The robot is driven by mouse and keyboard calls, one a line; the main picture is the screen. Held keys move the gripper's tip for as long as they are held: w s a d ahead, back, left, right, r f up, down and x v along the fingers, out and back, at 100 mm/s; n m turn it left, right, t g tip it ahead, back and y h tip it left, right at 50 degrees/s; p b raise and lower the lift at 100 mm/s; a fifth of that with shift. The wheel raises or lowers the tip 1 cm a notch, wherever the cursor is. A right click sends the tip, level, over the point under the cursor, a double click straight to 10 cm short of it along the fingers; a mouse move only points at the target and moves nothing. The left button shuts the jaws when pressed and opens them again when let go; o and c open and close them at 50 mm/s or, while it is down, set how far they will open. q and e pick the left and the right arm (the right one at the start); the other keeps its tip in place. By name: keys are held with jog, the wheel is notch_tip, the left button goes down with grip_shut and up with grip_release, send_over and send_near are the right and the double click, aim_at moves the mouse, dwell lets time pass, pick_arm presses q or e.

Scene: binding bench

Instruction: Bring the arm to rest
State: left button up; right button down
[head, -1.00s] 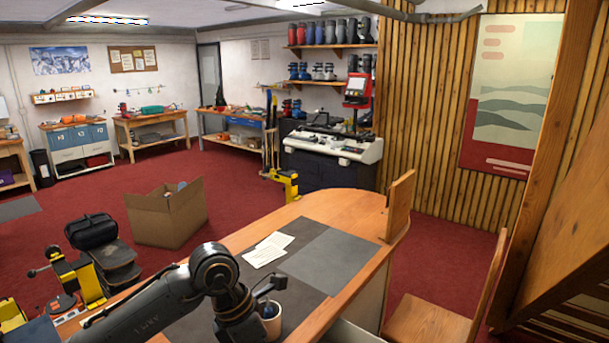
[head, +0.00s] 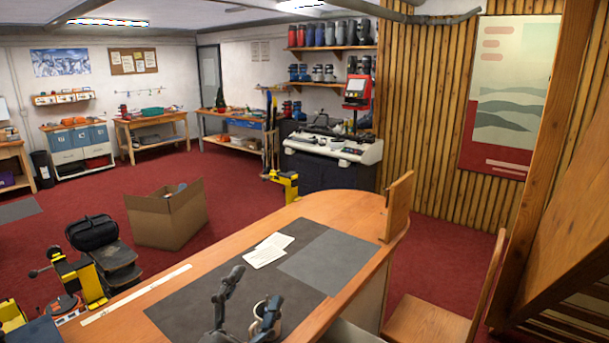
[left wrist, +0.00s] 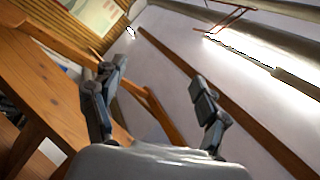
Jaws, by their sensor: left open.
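My left gripper (head: 248,299) is at the bottom middle of the head view, low over the near part of the bench (head: 217,244). Its two dark fingers are spread apart with nothing between them. My right gripper is not in view.
A dark grey mat (head: 190,306) and white papers (head: 268,250) lie on the bench, with a lighter grey mat beside them. A white ruler-like strip (head: 135,295) lies along the left edge. Yellow clamps (head: 80,280) stand at the left. A wooden chair (head: 440,320) stands at the right.

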pick_arm(q)
jog(key=s+a+f+n+g+y, duration=0.4)
jog(key=a+f+n, duration=0.15)
jog(key=f, duration=0.45)
jog(key=s+a+f+n+g+y, duration=0.4)
jog(key=a+f+n, duration=0.15)
jog(key=f, duration=0.45)
jog(key=s+a+f+n+g, duration=0.1)
jog(key=s+f+g, duration=0.4)
jog(key=s, duration=0.4)
jog(key=s+f+n+g, duration=0.1)
jog(key=s+f+g, duration=0.4)
jog(key=s, duration=0.4)
notch_tip(320, 180, down, 32)
jog(key=s+b, duration=0.1)
jog(key=b, duration=0.6)
jog(key=s+a+f+b, duration=0.1)
jog(key=s+f+b, duration=0.2)
jog(key=s+f, duration=0.5)
jog(key=s+a+f+g+b, duration=0.1)
jog(key=s+a+f+b, duration=0.1)
jog(key=s+f, duration=0.7)
notch_tip(320, 180, down, 7)
jog(key=shift+s+a+f+m+g+b, duration=0.1)
jog(key=shift+s+a+m+g+b, duration=0.15)
jog(key=shift+m+b, duration=0.2)
